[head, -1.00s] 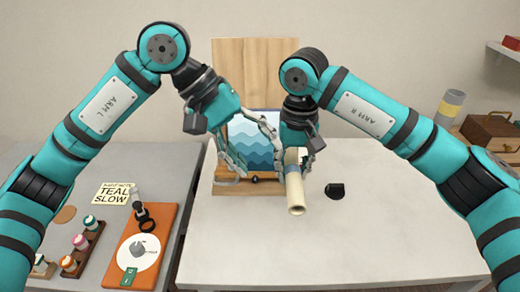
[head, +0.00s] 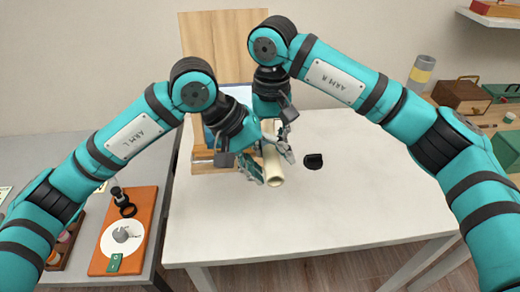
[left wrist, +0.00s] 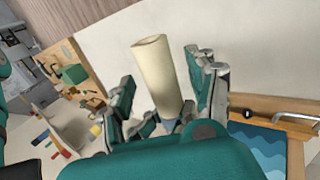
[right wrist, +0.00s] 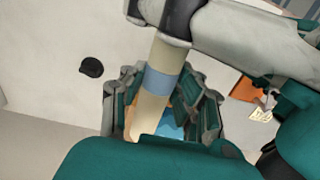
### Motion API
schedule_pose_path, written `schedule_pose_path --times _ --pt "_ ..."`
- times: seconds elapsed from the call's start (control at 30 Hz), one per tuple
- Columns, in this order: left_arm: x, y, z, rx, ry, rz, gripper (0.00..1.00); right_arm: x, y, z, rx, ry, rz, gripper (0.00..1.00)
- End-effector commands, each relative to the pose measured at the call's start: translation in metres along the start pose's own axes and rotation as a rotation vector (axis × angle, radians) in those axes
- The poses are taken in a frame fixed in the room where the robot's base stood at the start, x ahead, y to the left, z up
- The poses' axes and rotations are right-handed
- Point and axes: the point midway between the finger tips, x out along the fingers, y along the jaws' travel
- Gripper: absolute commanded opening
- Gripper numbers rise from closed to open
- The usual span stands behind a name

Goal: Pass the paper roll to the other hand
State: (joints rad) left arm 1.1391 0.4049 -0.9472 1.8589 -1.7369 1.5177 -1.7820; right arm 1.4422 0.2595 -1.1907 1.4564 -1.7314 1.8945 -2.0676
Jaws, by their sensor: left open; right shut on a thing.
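The cream paper roll (head: 273,168) with a blue band hangs tilted over the white table, its open end toward me. My right gripper (head: 274,127) is shut on its upper part; the roll also shows between its fingers in the right wrist view (right wrist: 155,95). My left gripper (head: 266,166) is open, with its fingers on either side of the roll nearer its free end. In the left wrist view the roll (left wrist: 158,75) stands between the spread left fingers. Whether the left fingers touch it I cannot tell.
The white table (head: 340,210) is mostly clear. A small black object (head: 313,161) lies right of the roll. A wooden stand (head: 210,50) with a blue wave picture is behind the grippers. An orange board (head: 110,255) lies on the left table.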

Motion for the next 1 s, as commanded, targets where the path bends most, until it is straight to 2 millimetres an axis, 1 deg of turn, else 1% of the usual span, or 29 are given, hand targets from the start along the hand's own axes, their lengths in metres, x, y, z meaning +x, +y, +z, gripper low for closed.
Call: schedule_pose_path --times 0.1,0.33,0.37,0.7,0.8,0.83,1.0 --pt "0.0045 0.0003 0.0004 0.001 -0.001 0.001 0.58 -0.0002 0.0000 0.0000 0.000 0.000 0.000 0.00" --pt "0.0049 0.0001 0.0002 0.001 0.000 0.000 0.58 -0.0002 0.0000 0.0000 0.000 0.000 0.000 0.00" --pt "0.0048 0.0001 0.0002 0.001 0.000 0.000 0.55 -0.0002 -0.0001 0.0000 0.000 0.000 0.000 0.00" --pt "0.0045 0.0002 0.0002 0.001 0.000 0.001 0.11 -0.0001 -0.0001 0.0000 0.000 0.000 0.000 0.00" --pt "0.0044 0.0003 0.0002 0.001 0.000 0.001 0.00 0.0000 -0.0002 0.0000 0.000 0.000 0.000 0.00" --pt "0.0042 0.0005 0.0001 0.001 0.001 0.002 0.00 0.0000 -0.0002 0.0000 0.000 0.000 -0.001 0.30" --pt "0.0042 0.0006 0.0002 0.001 0.000 0.002 0.00 0.0000 -0.0002 0.0001 0.000 0.000 0.000 0.52"
